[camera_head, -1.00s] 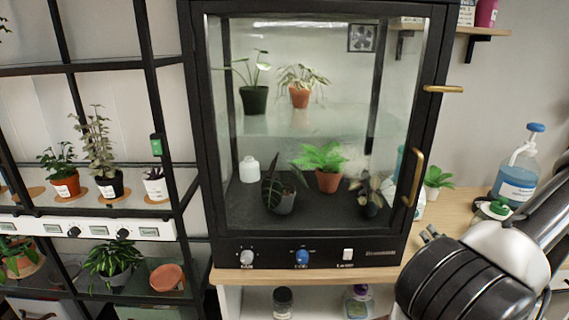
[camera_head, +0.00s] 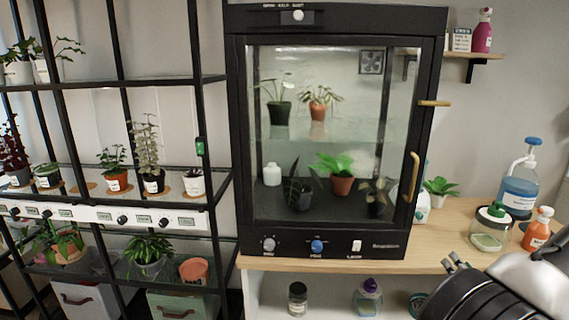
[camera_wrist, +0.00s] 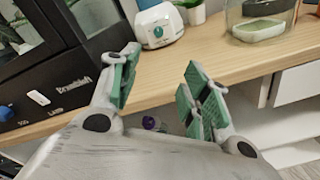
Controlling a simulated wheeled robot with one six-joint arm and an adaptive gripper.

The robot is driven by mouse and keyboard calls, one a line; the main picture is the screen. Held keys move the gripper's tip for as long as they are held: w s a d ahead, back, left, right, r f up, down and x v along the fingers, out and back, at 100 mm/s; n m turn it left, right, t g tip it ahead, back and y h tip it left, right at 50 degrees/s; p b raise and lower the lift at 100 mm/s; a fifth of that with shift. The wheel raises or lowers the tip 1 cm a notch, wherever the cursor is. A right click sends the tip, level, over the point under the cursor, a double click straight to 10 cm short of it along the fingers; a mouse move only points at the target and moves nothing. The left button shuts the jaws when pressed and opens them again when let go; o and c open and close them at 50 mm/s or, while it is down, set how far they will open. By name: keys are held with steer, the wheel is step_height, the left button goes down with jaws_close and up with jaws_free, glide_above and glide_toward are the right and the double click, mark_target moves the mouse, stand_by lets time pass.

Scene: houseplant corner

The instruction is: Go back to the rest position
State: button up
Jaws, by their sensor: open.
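My gripper (camera_wrist: 160,95) is open and empty in the wrist view, its two green-padded fingers apart above the front edge of the wooden counter (camera_wrist: 170,80). In the head view my gripper (camera_head: 456,262) shows small at the lower right, in front of the counter, with my arm reaching in from the right edge. The glass plant cabinet (camera_head: 232,150) stands on the counter with its door shut. Its brass handle (camera_head: 412,178) is to the upper left of my gripper.
A jar with a green lid (camera_head: 491,228), an orange bottle (camera_head: 538,229) and a blue pump bottle (camera_head: 520,185) stand on the counter at right. A black plant rack (camera_head: 205,130) stands at left. Bottles, including a purple-capped one (camera_head: 368,297), stand on the shelf below.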

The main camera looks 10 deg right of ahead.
steer(key=w+a+r+n+y, duration=0.4)
steer(key=a+r+n+y, duration=0.6)
steer(key=a, duration=0.2)
steer(key=s+a+r+n+g+y, duration=0.2)
steer(key=a+r+n+g+y, duration=0.25)
steer(key=a+n, duration=0.25)
steer(key=s+a+r+n+g+y, duration=0.3)
steer(key=a+n+g, duration=0.25)
steer(key=a, duration=0.25)
steer(key=s+a+r+n+g+h, duration=0.3)
steer(key=s+n+g+h, duration=0.35)
steer(key=n, duration=0.65)
steer(key=s+d+r+n+t+h, duration=0.3)
steer(key=d+r+n+h, duration=0.3)
steer(key=r+n, duration=0.3)
steer(key=shift+s+n+t, duration=0.2)
steer(key=shift+n+t, duration=0.25)
steer(key=shift+n, duration=0.4)
